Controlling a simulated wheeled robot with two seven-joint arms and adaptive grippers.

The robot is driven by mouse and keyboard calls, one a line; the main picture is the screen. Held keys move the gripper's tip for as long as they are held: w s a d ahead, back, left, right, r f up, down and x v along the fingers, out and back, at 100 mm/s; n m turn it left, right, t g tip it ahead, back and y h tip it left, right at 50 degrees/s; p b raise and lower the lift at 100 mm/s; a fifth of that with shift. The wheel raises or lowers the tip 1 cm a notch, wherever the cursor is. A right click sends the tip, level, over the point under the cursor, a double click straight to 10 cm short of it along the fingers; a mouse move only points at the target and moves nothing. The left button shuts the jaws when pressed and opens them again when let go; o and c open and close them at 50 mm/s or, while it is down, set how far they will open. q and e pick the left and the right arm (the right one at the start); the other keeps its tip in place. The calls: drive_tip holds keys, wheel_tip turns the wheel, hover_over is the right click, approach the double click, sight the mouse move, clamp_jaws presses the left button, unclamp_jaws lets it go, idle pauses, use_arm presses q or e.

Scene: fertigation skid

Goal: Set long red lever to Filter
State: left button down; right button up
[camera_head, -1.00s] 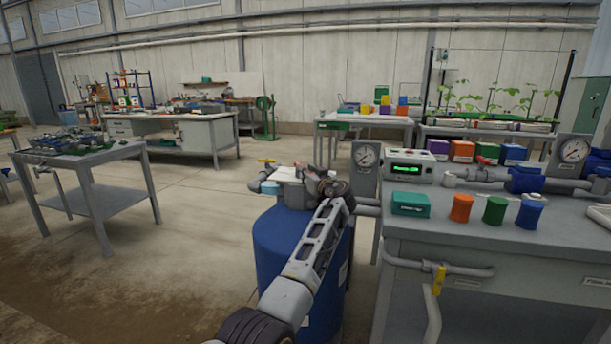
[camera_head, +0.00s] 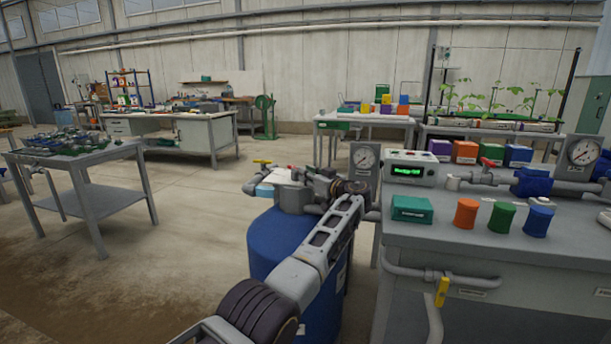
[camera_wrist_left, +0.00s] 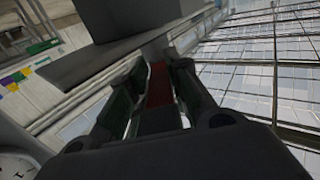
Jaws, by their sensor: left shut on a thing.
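The long red lever (camera_wrist_left: 160,86) shows in the left wrist view as a dark red bar between my two fingers. My left gripper (camera_wrist_left: 158,92) is shut on it. In the head view, my left gripper (camera_head: 305,175) is at the grey top of the blue tank (camera_head: 283,246). Only a small red tip shows there beside the fingers. My wrist and fingers hide most of the lever and the valve head. I cannot read any position label, so the lever's setting is unclear. My right gripper is not in view.
A yellow-handled valve (camera_head: 262,162) sits left of the tank top. A pressure gauge (camera_head: 365,159) stands close right of my wrist. The grey bench (camera_head: 440,236) carries a green-display controller (camera_head: 410,168), a teal box (camera_head: 412,209) and coloured caps. The floor left of the tank is clear.

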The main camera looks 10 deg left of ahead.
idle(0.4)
use_arm(q)
drive_tip(key=c, duration=1.3)
unclamp_jaws()
drive_tip(key=shift+r, duration=5)
